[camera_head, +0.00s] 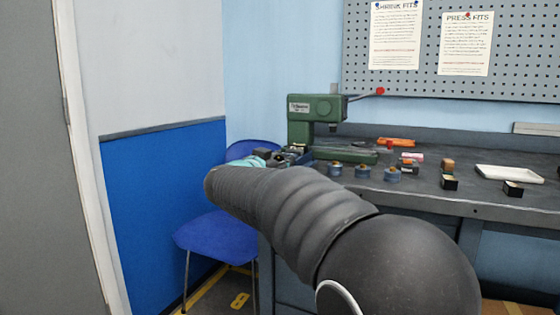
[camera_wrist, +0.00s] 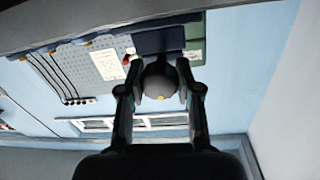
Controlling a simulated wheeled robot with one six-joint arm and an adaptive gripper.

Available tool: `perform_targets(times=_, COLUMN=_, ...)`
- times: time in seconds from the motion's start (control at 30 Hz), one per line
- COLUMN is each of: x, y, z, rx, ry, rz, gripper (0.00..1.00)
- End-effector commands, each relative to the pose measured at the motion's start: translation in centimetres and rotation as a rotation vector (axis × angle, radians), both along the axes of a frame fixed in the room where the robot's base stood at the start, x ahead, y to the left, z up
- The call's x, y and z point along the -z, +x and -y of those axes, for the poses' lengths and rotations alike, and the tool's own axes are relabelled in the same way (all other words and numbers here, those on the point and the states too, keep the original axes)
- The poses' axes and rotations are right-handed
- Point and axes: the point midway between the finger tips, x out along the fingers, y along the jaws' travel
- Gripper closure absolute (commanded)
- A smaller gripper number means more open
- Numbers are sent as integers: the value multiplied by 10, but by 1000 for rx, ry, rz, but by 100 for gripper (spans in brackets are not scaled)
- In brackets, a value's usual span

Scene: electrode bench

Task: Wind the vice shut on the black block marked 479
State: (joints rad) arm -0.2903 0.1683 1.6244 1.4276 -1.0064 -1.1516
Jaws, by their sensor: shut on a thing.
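In the wrist view my gripper (camera_wrist: 160,90) has a finger on each side of a round dark knob (camera_wrist: 159,76) and is shut on it. A dark blocky part (camera_wrist: 159,40) shows just beyond the knob. In the head view a small dark metal fixture (camera_head: 293,154), which may be the vice, shows at the bench's left end, partly hidden by my arm. I cannot read the number 479 on any block.
A green press (camera_head: 318,122) with a red-knobbed lever stands behind on the bench (camera_head: 440,199). A blue chair (camera_head: 217,236) stands left of the bench.

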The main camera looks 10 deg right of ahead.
Motion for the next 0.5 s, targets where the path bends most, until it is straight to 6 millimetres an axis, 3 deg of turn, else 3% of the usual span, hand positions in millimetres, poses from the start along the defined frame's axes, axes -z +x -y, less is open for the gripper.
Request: perform_targets(times=0.5, x=-2, y=0, z=0, rx=-1, ry=129, rz=95, gripper=100)
